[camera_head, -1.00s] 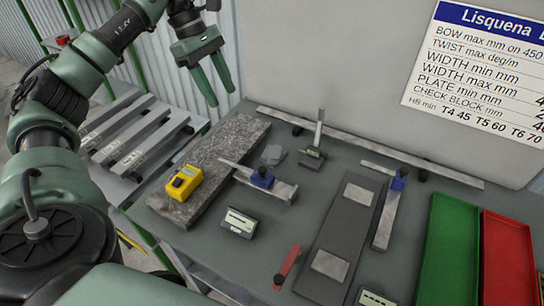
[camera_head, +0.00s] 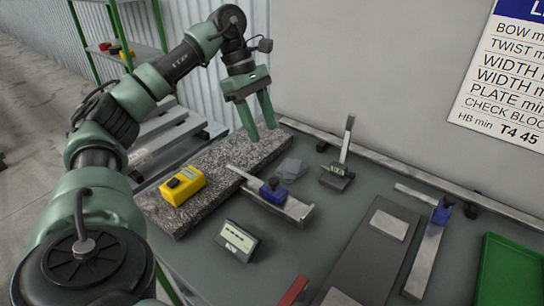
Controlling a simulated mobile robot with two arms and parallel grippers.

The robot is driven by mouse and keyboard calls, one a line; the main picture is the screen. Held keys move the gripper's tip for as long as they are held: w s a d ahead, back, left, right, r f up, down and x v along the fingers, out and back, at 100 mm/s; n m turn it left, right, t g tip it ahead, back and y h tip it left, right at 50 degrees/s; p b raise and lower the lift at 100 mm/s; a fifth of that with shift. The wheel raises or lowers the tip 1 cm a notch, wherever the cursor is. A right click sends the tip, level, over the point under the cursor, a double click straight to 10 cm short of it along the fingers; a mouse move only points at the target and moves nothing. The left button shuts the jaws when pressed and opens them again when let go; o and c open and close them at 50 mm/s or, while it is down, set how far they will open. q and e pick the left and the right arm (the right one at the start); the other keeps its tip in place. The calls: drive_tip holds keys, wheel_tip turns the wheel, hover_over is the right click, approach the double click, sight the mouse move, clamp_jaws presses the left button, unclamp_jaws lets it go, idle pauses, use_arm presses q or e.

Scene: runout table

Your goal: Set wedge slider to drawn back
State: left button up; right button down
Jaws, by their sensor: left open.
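A metal gauge with a blue slider block (camera_head: 273,190) lies in the middle of the table; I take it for the wedge slider. Its thin tongue (camera_head: 243,173) reaches left over the speckled stone plate (camera_head: 222,165), and its wider body (camera_head: 297,210) lies to the right. The blue block sits near the middle of the gauge. My left gripper (camera_head: 261,130) is open and empty, fingers pointing down, in front of the stone plate's far end in the picture. It is apart from the gauge, above and behind it. My right gripper is not in view.
A yellow device (camera_head: 182,185) sits on the stone plate. A small display (camera_head: 237,240) stands before the gauge, and an upright-armed stand (camera_head: 338,175) behind. A second blue-blocked metal bar (camera_head: 428,250), a dark slab (camera_head: 378,255) and a green tray (camera_head: 510,270) lie right.

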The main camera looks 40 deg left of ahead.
use_arm(q)
drive_tip(key=b, duration=0.3)
approach(274, 180)
drive_tip(key=x, duration=0.8)
drive_tip(key=shift+a+b, duration=0.1)
drive_tip(key=shift+b, duration=0.2)
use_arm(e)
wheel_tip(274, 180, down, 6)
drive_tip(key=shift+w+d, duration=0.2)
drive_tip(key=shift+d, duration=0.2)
use_arm(q)
drive_tip(key=c, duration=1)
clamp_jaws()
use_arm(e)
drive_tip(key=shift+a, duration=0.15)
